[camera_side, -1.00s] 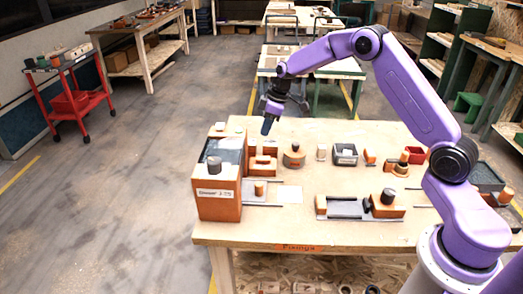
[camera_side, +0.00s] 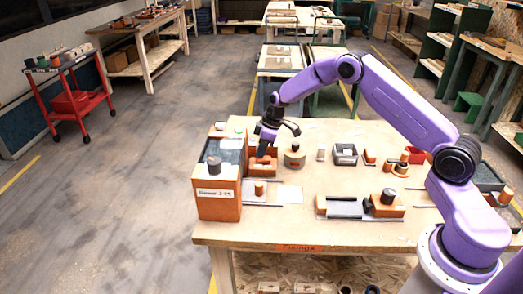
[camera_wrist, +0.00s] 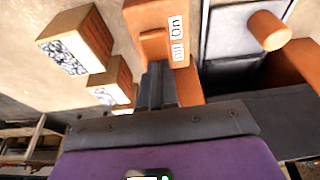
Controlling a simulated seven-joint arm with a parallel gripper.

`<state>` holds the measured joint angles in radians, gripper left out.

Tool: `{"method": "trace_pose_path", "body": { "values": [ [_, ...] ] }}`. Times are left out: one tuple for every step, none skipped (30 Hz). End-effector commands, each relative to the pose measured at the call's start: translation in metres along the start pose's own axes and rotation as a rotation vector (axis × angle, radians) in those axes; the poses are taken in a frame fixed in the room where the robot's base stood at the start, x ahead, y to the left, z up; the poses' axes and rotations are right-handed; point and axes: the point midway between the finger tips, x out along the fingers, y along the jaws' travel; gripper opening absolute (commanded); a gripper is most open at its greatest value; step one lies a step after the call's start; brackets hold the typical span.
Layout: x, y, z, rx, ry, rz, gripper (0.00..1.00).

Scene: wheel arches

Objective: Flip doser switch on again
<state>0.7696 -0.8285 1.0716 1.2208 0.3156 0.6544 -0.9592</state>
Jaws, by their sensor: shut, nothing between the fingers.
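The switch is an orange block (camera_side: 263,167) on the table, just right of a large orange box. In the wrist view the switch block (camera_wrist: 150,20) carries white "On" and "Off" labels on its right, with a raised orange part beside them. My gripper (camera_side: 262,153) is right over the switch block, pointing down. In the wrist view its dark fingertips (camera_wrist: 157,68) are together and empty, close to the orange part near the "Off" label. Whether they touch it is unclear. The fingers hide part of the switch.
The tall orange box (camera_side: 218,205) with a grey top knob stands at the table's left edge. A round orange part (camera_side: 294,157) is just right of the switch. A tray with an orange peg (camera_side: 259,188) lies in front. Several small fixtures fill the right side.

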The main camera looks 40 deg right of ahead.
Motion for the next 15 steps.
{"method": "trace_pose_path", "body": {
  "values": [
    [0.0, 0.0, -0.0001, 0.0, -0.001, 0.0, 0.0],
    [0.0002, 0.0, -0.0002, 0.0, -0.003, -0.001, 0.0],
    [0.0008, 0.0, -0.0003, 0.0, -0.009, -0.001, 0.0],
    [0.0014, -0.0002, -0.0007, 0.0, -0.015, -0.002, 0.0],
    [0.0024, -0.0008, -0.0014, -0.001, -0.023, -0.004, 0.0],
    [0.0036, -0.0005, -0.0018, -0.003, -0.037, -0.004, 0.0],
    [0.0034, -0.0001, -0.0012, -0.001, -0.038, -0.003, 0.0],
    [0.0032, 0.0, -0.0008, -0.001, -0.037, -0.003, 0.0],
    [0.0032, 0.0, -0.0005, 0.0, -0.037, -0.004, 0.0],
    [0.0033, -0.0001, -0.0003, 0.0, -0.038, -0.004, 0.0],
    [0.0033, -0.0001, -0.0001, 0.0, -0.038, -0.004, 0.0],
    [0.0034, -0.0001, 0.0001, 0.0, -0.038, -0.004, 0.0],
    [0.0034, -0.0001, 0.0004, 0.0, -0.039, -0.004, 0.0],
    [0.0034, -0.0001, 0.0007, 0.0, -0.039, -0.005, 0.0],
    [0.0032, -0.0001, 0.0014, 0.001, -0.039, -0.005, 0.0]
  ]
}}
